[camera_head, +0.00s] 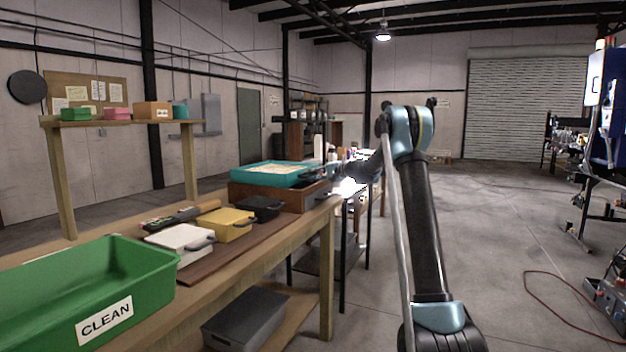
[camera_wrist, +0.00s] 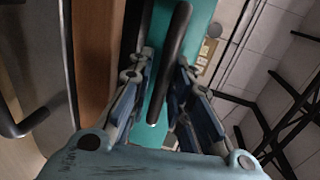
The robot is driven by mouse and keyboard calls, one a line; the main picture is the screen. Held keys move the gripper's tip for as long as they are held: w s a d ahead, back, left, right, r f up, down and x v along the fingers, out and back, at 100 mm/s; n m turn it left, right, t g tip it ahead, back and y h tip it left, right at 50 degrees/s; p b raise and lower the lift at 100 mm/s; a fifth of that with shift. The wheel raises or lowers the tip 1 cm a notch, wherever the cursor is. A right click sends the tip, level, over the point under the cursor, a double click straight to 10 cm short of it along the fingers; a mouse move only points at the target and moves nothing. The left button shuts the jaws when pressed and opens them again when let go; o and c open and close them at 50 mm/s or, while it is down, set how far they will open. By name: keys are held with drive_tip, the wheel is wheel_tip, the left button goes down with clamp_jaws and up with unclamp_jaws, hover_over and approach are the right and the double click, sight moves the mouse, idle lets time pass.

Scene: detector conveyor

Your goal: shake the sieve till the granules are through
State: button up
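The teal sieve (camera_head: 240,178), a shallow rectangular tray, rests on a brown wooden box (camera_head: 296,198) on the bench. Pale granules (camera_head: 275,169) lie in it; how many have passed through cannot be seen. My gripper (camera_head: 335,172) is at the sieve's right side, by its dark handle (camera_head: 318,171). In the wrist view the handle (camera_wrist: 168,65) runs between the two fingers of my gripper (camera_wrist: 165,62), in front of the sieve's teal wall (camera_wrist: 201,20). The fingers are close to the handle on both sides; whether they press on it is unclear. The box's inside is hidden.
White (camera_head: 180,238), yellow (camera_head: 228,223) and black (camera_head: 262,207) handled boxes sit on a brown board before the sieve. A green bin (camera_head: 140,262) marked CLEAN stands nearest. A grey bin (camera_head: 245,318) lies below.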

clamp_jaws()
drive_tip(key=shift+d, duration=0.1)
drive_tip(key=v, duration=0.2)
drive_tip(key=f+v, duration=0.1)
drive_tip(key=v, duration=0.2)
drive_tip(key=shift+s+d, duration=0.2)
drive_tip(key=shift+d, duration=0.15)
unclamp_jaws()
drive_tip(key=shift+f, duration=0.1)
drive_tip(key=v, duration=1.1)
drive_tip(key=shift+d, duration=0.4)
